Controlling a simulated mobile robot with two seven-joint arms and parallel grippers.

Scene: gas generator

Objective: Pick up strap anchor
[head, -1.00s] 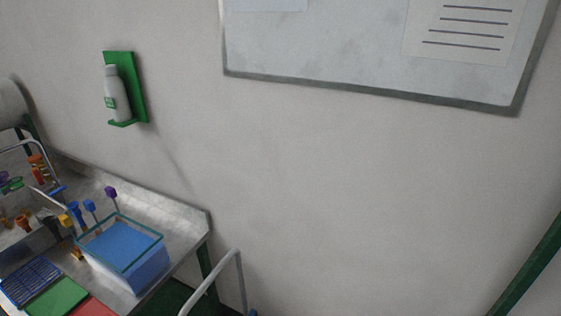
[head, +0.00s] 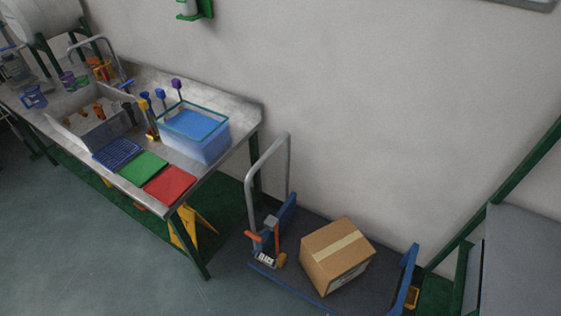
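I cannot tell for sure which thing is the strap anchor. A flat blue-edged trolley (head: 300,282) stands on the floor by the wall. At its left end is a grey and orange-red device (head: 266,243) with a dark lettered label, and a small orange-yellow piece (head: 282,260) is beside it. Another small yellow-orange part (head: 411,297) shows at the trolley's right end, partly cut off by the blue end bar. Neither of my grippers is in view.
A cardboard box (head: 336,256) sits on the trolley, and a grey push handle (head: 288,165) rises at its left. A steel sink table (head: 240,112) holds a blue bin (head: 198,146) and coloured boards. A yellow floor sign (head: 190,228) stands under it. The floor at left is clear.

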